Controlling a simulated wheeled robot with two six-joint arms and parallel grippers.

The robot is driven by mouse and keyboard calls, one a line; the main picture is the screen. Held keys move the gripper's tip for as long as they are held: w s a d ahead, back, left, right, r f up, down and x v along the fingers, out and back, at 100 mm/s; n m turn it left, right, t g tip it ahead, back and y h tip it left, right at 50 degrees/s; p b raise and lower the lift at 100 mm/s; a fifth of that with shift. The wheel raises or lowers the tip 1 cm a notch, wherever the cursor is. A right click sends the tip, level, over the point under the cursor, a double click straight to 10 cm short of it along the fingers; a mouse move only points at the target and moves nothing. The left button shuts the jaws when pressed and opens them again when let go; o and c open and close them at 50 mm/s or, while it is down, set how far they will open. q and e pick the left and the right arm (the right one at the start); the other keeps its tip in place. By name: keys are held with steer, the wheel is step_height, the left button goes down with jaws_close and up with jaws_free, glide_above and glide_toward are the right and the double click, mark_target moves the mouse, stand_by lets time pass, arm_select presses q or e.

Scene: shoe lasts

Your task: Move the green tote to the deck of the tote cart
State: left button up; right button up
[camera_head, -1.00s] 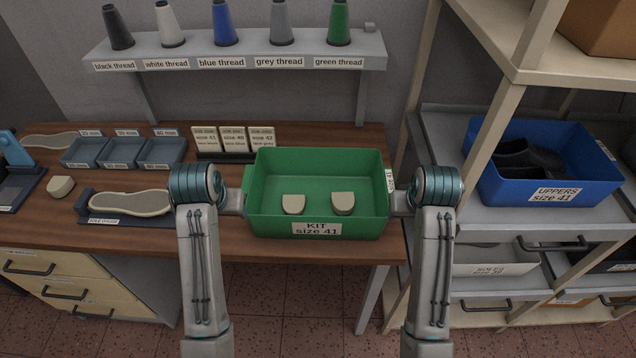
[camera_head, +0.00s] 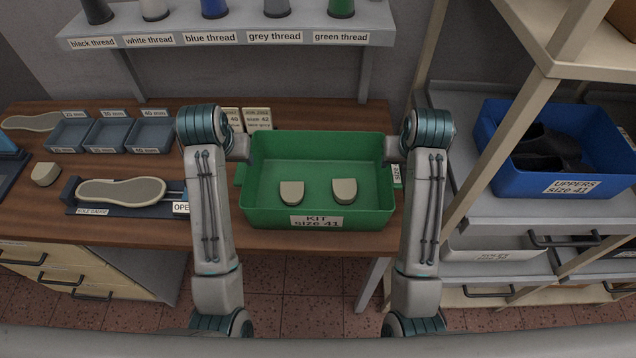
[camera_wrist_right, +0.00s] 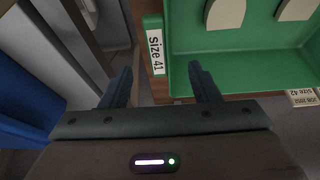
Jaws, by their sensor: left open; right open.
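The green tote (camera_head: 320,213), labelled KIT size 41, stands upright at the front of the wooden bench, with two beige pieces inside. My left gripper (camera_head: 238,148) is at the tote's left end, near its handle; its fingers are mostly hidden behind my wrist. My right gripper (camera_head: 394,150) is at the right end. In the right wrist view my right gripper (camera_wrist_right: 162,80) is open, with the tote's labelled end tab (camera_wrist_right: 154,45) ahead of and between its fingertips, not clamped. The tote cart is not identifiable in these views.
A sole gauge (camera_head: 120,190) and small grey trays (camera_head: 108,132) lie to the left on the bench. Size cards (camera_head: 257,118) stand behind the tote. A shelf rack with a blue UPPERS tote (camera_head: 560,184) stands close on the right. A thread shelf (camera_head: 230,38) hangs behind.

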mark_target(242, 168)
arm_select(q)
steer(key=x, duration=0.9)
steer(key=shift+w+f, duration=0.2)
steer(key=shift+f, duration=0.1)
arm_select(e)
steer(key=x, duration=0.9)
steer(key=shift+w+f, duration=0.2)
steer(key=shift+f, duration=0.1)
arm_select(q)
steer(key=shift+s, duration=0.1)
steer(key=shift+c, duration=0.7)
arm_select(e)
steer(key=shift+s, duration=0.1)
steer(key=shift+c, duration=0.9)
arm_select(q)
jaws_close()
arm_select(e)
jaws_close()
arm_select(q)
steer(key=shift+r, duration=0.1)
arm_select(e)
steer(key=shift+r, duration=0.1)
